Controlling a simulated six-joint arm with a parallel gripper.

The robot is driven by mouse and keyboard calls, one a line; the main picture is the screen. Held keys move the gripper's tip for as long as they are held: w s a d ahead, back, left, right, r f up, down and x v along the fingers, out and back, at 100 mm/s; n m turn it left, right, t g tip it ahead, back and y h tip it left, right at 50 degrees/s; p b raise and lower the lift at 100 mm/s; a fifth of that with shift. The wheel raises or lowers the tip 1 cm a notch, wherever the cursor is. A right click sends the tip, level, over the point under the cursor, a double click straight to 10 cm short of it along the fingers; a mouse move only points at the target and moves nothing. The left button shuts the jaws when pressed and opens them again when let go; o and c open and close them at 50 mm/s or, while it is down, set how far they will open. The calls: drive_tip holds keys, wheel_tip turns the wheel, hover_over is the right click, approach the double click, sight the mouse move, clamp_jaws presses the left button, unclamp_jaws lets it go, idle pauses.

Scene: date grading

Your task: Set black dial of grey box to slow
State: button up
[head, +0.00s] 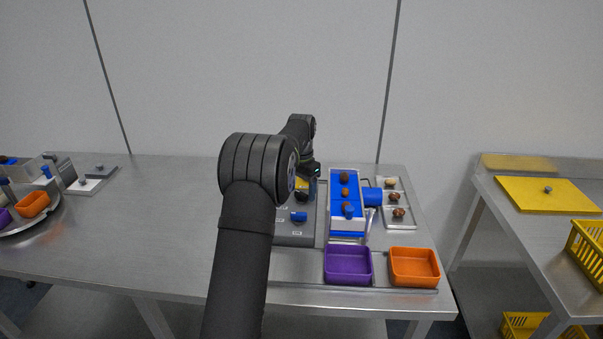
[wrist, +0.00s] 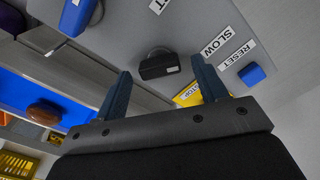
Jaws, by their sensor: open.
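The grey box (head: 293,238) lies on the table in the middle of the head view, partly hidden by my arm. Its black dial (wrist: 160,65) shows in the wrist view, with a small white mark on its right side. The SLOW label (wrist: 215,41) is to the upper right of the dial. Another label (wrist: 158,5) above the dial is cut off at the edge. My gripper (wrist: 161,69) is open, with one finger on each side of the dial in the picture; I cannot tell whether they touch it. In the head view my gripper (head: 313,184) is over the box's far part.
A RESET label (wrist: 237,58), a blue button (wrist: 252,75) and a yellow STOP plate (wrist: 188,95) are close to the right finger. A blue knob (wrist: 78,16) is at upper left. A blue-topped conveyor (head: 346,207) with dates runs alongside. Purple (head: 348,266) and orange (head: 414,267) trays stand in front.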

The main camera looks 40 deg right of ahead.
sight(301, 193)
wheel_tip(301, 193, up, 17)
idle(0.4)
idle(0.5)
wheel_tip(301, 193, down, 17)
drive_tip(key=shift+f, duration=0.2)
idle(0.4)
drive_tip(key=shift+f, duration=0.2)
drive_tip(key=shift+r+n, duration=0.2)
drive_tip(key=shift+n, duration=0.6)
drive_tip(key=n, duration=1.2)
idle(1.7)
drive_tip(key=shift+n, duration=0.3)
idle(0.8)
